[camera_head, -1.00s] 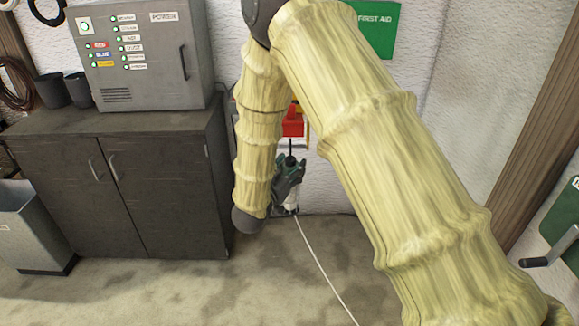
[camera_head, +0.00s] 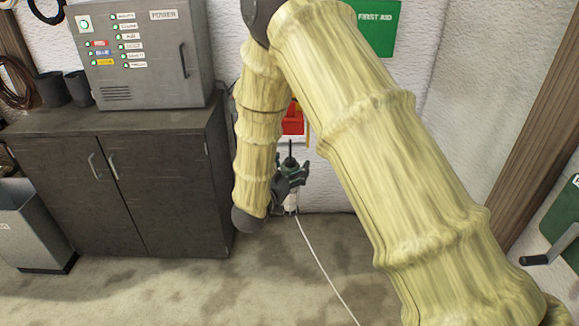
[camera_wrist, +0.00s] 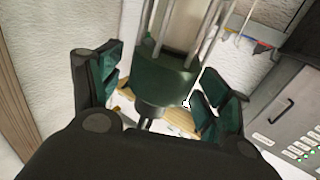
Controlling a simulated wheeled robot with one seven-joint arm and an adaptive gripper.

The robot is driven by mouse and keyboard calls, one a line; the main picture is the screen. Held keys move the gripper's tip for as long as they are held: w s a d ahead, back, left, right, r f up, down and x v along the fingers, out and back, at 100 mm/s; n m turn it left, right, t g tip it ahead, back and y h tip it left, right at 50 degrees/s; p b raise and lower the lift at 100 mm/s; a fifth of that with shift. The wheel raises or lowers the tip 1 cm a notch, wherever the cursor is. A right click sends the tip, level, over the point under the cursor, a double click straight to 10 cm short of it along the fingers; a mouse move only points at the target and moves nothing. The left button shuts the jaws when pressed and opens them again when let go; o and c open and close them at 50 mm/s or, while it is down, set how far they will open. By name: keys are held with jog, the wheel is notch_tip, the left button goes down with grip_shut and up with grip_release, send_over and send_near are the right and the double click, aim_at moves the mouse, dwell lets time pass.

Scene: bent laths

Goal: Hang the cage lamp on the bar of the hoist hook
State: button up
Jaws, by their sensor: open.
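The cage lamp has a dark green cap (camera_wrist: 160,82) with a dark stem and pale cage rods in the wrist view. It stands between the spread fingers of my gripper (camera_wrist: 158,92), with a gap visible at each side. In the head view my gripper (camera_head: 291,181) is open around the lamp, whose dark stem points up and whose pale lower part (camera_head: 291,203) shows below the fingers. The hoist hook and its bar are not clearly seen; a red part (camera_head: 293,119) shows between my arm links behind the stem. What bears the lamp is hidden.
A dark cabinet (camera_head: 160,215) with a grey power box (camera_head: 145,60) stands at left, a grey bin (camera_head: 30,225) beside it. A white cord (camera_head: 325,268) runs down across the floor. A green panel with a crank (camera_head: 545,258) is at right. My arm hides much of the middle.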

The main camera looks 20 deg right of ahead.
jog(key=v, duration=1.2)
jog(key=s+d+f+n+g+y, duration=0.2)
jog(key=s+f+y, duration=0.15)
jog(key=f, duration=0.55)
jog(key=s+d+f+n+g+y+b, duration=0.15)
jog(key=s+f, duration=0.25)
jog(key=f, duration=0.5)
jog(key=s+d+f+n+g+y+p, duration=0.1)
jog(key=s+d+f+n+y, duration=0.2)
jog(key=f, duration=0.6)
jog(key=s+f+g+y, duration=0.1)
jog(key=s+f+g, duration=0.2)
jog(key=s, duration=0.6)
jog(key=s+d+f+n+g+y, duration=0.1)
jog(key=s+f, duration=0.4)
jog(key=s, duration=0.5)
jog(key=s+f+g+y+b, duration=0.1)
jog(key=s+f+g, duration=0.3)
jog(key=s, duration=0.6)
jog(key=shift+d+f+n+g+y, duration=0.2)
jog(key=shift+f+n+g+y, duration=0.15)
jog(key=shift+y, duration=0.35)
